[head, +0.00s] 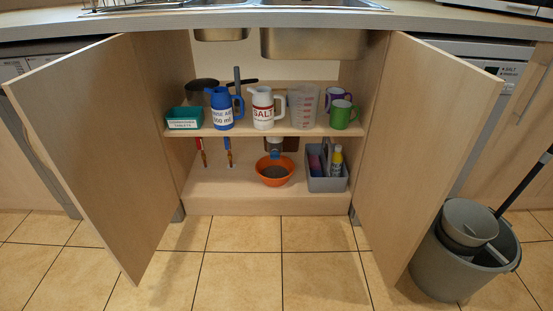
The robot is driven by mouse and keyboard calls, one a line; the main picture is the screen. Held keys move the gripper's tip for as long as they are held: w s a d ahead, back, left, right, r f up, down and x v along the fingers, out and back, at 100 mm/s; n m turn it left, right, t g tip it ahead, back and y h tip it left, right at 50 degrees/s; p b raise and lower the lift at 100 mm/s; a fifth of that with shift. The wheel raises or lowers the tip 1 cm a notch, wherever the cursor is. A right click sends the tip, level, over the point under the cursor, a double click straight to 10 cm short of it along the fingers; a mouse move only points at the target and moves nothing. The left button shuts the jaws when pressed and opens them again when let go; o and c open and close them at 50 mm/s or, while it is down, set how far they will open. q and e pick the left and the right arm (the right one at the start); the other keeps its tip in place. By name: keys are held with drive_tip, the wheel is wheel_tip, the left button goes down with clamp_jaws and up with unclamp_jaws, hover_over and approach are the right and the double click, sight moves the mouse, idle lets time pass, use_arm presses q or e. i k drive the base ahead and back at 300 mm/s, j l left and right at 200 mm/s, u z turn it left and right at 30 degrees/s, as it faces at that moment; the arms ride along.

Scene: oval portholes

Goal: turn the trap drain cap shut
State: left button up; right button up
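The trap drain cap (275,153) seems to be the small blue-grey piece below the upper shelf, in the middle of the open under-sink cupboard. It shows just above and behind an orange bowl (275,163). The pipe above it is mostly hidden by the shelf and the jugs on it. It is too small to tell whether the cap is turned shut. Neither of my grippers is in view.
The upper shelf (225,133) holds a blue jug (222,107), a white salt jug (263,107), a clear measuring jug (303,105), mugs and a teal box (184,118). A grey caddy (327,180) stands right of the bowl. Both doors are open; the floor (240,265) ahead is clear.

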sight(274, 154)
drive_tip(key=i+j+z, duration=0.1)
drive_tip(key=i+z, duration=0.25)
drive_tip(key=i+j+z, duration=0.35)
drive_tip(key=i, duration=0.2)
drive_tip(key=i+j+z, duration=0.2)
drive_tip(key=i+z, duration=0.15)
drive_tip(key=i+j, duration=0.35)
drive_tip(key=i, duration=0.1)
